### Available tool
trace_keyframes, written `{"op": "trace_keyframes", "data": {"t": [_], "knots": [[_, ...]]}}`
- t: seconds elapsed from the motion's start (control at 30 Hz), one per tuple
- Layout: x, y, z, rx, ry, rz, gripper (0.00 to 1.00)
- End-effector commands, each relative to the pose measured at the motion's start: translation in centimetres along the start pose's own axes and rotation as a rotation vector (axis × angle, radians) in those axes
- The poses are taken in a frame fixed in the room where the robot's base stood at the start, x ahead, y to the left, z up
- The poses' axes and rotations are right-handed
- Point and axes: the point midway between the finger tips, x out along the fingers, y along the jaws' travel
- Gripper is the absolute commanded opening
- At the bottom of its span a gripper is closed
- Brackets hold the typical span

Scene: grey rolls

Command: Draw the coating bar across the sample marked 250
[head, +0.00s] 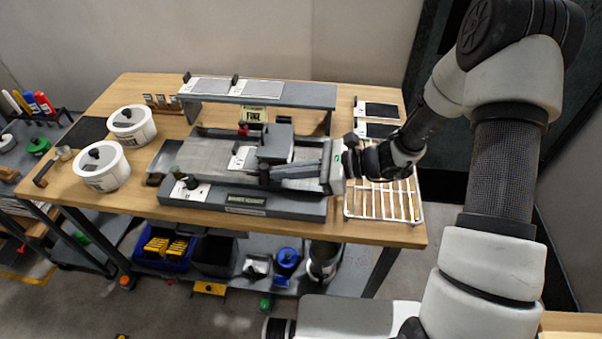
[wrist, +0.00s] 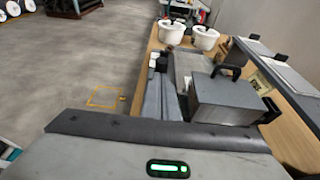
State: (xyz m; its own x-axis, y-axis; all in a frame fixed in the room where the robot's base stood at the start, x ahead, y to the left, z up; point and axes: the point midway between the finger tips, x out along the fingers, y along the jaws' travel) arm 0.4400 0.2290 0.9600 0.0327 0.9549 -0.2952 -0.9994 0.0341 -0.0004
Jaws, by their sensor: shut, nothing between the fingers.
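My gripper (head: 268,177) reaches in from the right, low over the front of the coating machine (head: 262,205). Its fingers are shut and empty beside a grey block with a black handle (head: 276,144). The block (wrist: 226,98) is right of my fingers in the wrist view. I cannot tell whether they touch. A white-labelled sample (head: 242,157) lies on the bed left of the block, partly hidden by it. Its marking is too small to read, so I cannot tell which sample is marked 250. The coating bar is not clearly distinguishable.
A raised grey shelf (head: 308,95) behind the machine carries two labelled panels. Two white tubs (head: 101,167) stand at the left. A white wire rack (head: 385,204) and two dark cards (head: 381,110) lie at the right, close to my arm.

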Motion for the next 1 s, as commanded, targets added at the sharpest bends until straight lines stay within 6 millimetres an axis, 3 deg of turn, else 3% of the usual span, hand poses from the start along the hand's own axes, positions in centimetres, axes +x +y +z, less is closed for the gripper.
{"op": "trace_keyframes", "data": {"t": [1.0], "knots": [[3.0,0.1,1.0,-0.001,-0.001,0.003,0.00]]}}
